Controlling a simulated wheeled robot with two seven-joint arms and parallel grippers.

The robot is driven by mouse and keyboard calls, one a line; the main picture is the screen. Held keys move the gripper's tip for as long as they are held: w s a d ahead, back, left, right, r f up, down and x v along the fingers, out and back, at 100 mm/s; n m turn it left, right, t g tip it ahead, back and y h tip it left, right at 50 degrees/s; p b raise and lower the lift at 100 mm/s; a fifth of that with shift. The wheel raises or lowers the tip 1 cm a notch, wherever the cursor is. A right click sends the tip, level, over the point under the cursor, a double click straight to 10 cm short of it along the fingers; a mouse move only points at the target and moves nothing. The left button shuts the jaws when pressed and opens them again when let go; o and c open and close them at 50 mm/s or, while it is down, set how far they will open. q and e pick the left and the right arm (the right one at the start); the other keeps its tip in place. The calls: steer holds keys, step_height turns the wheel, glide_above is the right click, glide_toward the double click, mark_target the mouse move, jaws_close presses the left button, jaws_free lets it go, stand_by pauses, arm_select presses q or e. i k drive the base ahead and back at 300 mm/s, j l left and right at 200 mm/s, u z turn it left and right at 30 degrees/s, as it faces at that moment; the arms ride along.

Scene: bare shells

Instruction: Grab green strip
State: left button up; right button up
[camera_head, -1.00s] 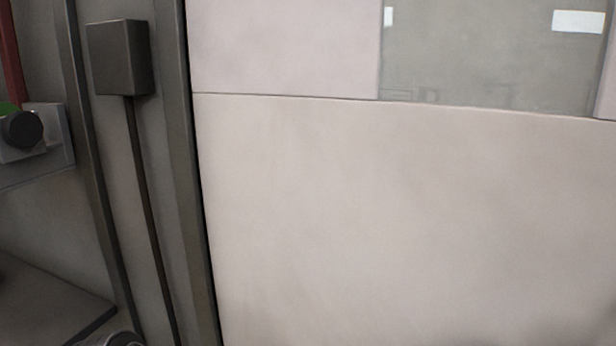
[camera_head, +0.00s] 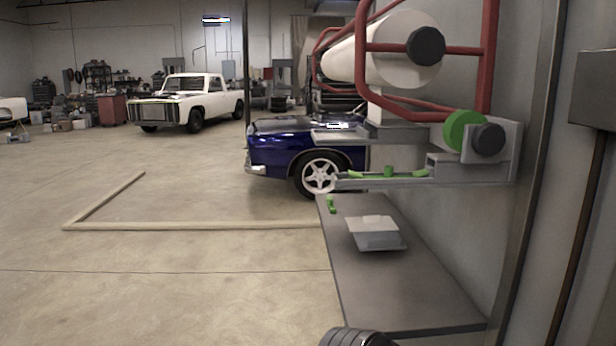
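A small green piece (camera_head: 331,204), which may be the end of the green strip, shows at the far left corner of a grey shelf (camera_head: 430,290). More green pieces (camera_head: 388,171) lie along the grey ledge of a machine just above the shelf. A green disc (camera_head: 462,131) sits beside a black knob on that machine. Whether the green pieces form one strip, I cannot tell. Neither gripper is in view. A dark ribbed rounded part at the bottom edge may be mine.
A red tube frame (camera_head: 485,55) with a large white roll (camera_head: 380,50) stands above the ledge. A white-topped container (camera_head: 376,232) sits on the shelf. A blue car (camera_head: 285,150) and white pickup (camera_head: 190,103) stand behind. Open floor (camera_head: 200,270) lies left, with a low beam (camera_head: 190,226).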

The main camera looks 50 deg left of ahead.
mark_target(388, 169)
steer(key=u, duration=1.2)
